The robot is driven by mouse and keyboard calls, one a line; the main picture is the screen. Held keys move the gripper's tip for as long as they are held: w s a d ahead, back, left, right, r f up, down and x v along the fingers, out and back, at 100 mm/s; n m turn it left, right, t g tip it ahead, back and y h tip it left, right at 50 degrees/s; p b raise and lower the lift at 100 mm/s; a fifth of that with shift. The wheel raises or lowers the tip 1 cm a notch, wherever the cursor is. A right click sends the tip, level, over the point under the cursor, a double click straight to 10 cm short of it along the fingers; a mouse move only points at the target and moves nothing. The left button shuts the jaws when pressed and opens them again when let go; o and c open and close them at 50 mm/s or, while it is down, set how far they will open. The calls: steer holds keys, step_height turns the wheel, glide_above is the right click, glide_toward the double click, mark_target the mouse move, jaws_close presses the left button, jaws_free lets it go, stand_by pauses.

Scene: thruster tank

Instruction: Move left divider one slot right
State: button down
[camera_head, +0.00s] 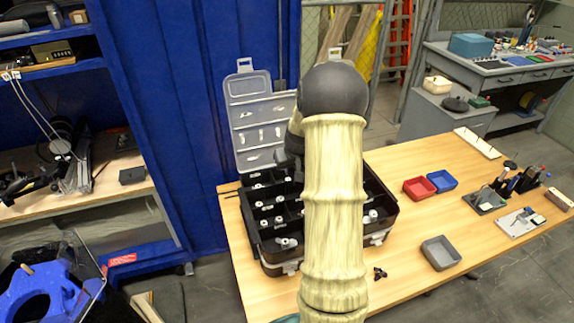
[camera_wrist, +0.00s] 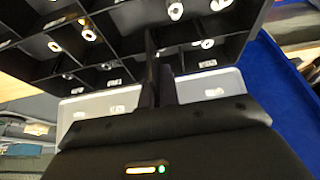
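A black organizer case (camera_head: 262,243) stands open on the wooden table in the head view, with a grid of compartments holding small pale parts. My arm covers its middle and right. The case also fills the top of the wrist view (camera_wrist: 115,50), upside down. My gripper (camera_wrist: 157,72) shows there as two dark fingers close together, at the black walls of the compartments. A thin dark upright edge stands at the fingertips; I cannot tell whether it is a divider or whether the fingers grip it. The left divider cannot be singled out among the black walls. In the head view my gripper is hidden.
The clear lid (camera_head: 257,120) stands raised behind the case. A small black part (camera_head: 380,273) lies near the case. Tool holders are farther right.

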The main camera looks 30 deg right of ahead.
mark_target(291, 177)
steer(key=shift+s, duration=0.1)
steer(key=shift+f+b, duration=1.15)
steer(key=shift+f, duration=0.4)
steer(key=shift+a+f, duration=0.1)
steer(key=shift+f, duration=0.3)
steer(key=shift+s+b, duration=0.1)
steer(key=shift+b, duration=0.2)
steer(key=shift+f, duration=0.25)
steer(key=shift+f+b, duration=2.45)
steer(key=shift+f, duration=0.95)
stand_by(0.9)
steer(key=c, duration=2.1)
jaws_free()
